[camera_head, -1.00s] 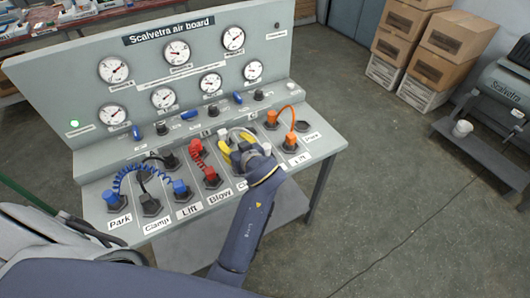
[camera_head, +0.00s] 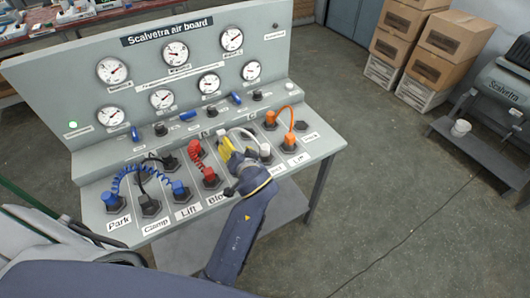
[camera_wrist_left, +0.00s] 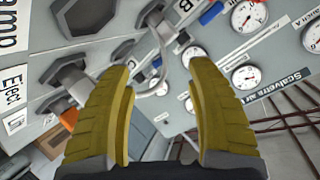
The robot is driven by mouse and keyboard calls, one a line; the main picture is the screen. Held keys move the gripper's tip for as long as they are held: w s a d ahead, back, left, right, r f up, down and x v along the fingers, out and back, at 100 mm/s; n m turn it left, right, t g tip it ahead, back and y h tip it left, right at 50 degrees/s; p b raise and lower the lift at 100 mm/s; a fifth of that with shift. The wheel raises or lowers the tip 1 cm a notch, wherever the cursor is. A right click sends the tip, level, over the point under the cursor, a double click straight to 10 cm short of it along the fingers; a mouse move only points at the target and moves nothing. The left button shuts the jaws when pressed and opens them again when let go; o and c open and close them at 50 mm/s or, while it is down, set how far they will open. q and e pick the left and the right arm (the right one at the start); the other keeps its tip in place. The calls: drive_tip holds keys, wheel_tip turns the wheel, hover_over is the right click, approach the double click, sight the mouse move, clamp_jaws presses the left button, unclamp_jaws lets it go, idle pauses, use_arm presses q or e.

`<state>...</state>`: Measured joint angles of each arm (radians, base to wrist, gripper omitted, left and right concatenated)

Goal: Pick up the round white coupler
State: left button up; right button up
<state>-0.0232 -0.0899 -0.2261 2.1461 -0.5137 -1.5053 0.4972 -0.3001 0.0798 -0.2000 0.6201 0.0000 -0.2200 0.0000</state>
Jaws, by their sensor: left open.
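A white hose (camera_head: 240,131) arches over the right-middle part of the air board's sloped deck. A white coupler (camera_head: 265,150) shows at its right end; the other end is partly hidden behind my gripper. My left gripper (camera_head: 229,150), with yellow fingers, is over the deck just left of that coupler, beside the hose. In the left wrist view its fingers (camera_wrist_left: 163,72) are wide apart with nothing between the pads. Beyond the fingertips there, the pale hose (camera_wrist_left: 184,52) curves between pale couplers, one at the upper middle (camera_wrist_left: 153,18) and one at the left (camera_wrist_left: 75,80). My right gripper is out of view.
A red coiled hose (camera_head: 197,152) stands close to the left of my gripper, and an orange hose (camera_head: 290,122) to the right. Blue (camera_head: 122,178) and black hoses are farther left. The gauge panel (camera_head: 180,62) rises behind the deck.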

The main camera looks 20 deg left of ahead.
use_arm(q)
drive_tip(key=s+d+m+h, duration=0.1)
drive_tip(key=m, duration=0.3)
drive_tip(key=d+m+t, duration=0.1)
drive_tip(key=m, duration=0.4)
drive_tip(key=s+d+m+h, duration=0.1)
drive_tip(key=m, duration=0.3)
drive_tip(key=shift+s+d+f+m+t+h, duration=0.1)
drive_tip(key=shift+s+m+t+h, duration=0.2)
drive_tip(key=shift+s+t, duration=0.1)
drive_tip(key=d+m, duration=0.1)
drive_tip(key=m, duration=0.3)
drive_tip(key=m+t+h, duration=0.1)
drive_tip(key=m+h, duration=0.4)
drive_tip(key=m, duration=1.2)
approach(264, 154)
drive_tip(key=x, duration=1.1)
drive_tip(key=shift+w, duration=0.4)
drive_tip(key=shift+c, duration=0.5)
drive_tip(key=shift+a, duration=0.1)
clamp_jaws()
